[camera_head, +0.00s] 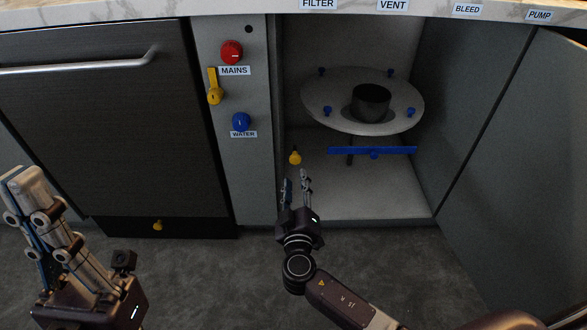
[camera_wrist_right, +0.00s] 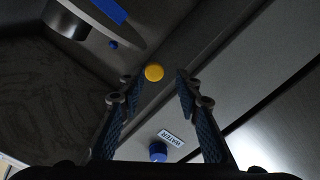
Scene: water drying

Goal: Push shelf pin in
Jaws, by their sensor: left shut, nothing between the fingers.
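A yellow round-headed pin (camera_head: 295,157), which looks like the shelf pin, sticks out low at the left inside of the open cabinet. In the right wrist view its yellow head (camera_wrist_right: 154,72) shows beyond the gap between my fingertips. My right gripper (camera_head: 297,179) is open just in front of and below the pin. In the right wrist view the fingers (camera_wrist_right: 154,84) are apart with nothing between them, and I cannot tell the exact distance to the pin. My left gripper (camera_head: 27,178) is shut and empty at the lower left, away from the cabinet. The pin's shaft is hidden.
A round shelf (camera_head: 330,90) with blue knobs and a dark cup (camera_head: 371,101) stands inside, with a blue bar (camera_head: 345,150) below. The red MAINS knob (camera_head: 231,51), yellow lever (camera_head: 214,88) and blue WATER knob (camera_head: 241,121) are on the left panel. The cabinet door (camera_head: 520,170) stands open right.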

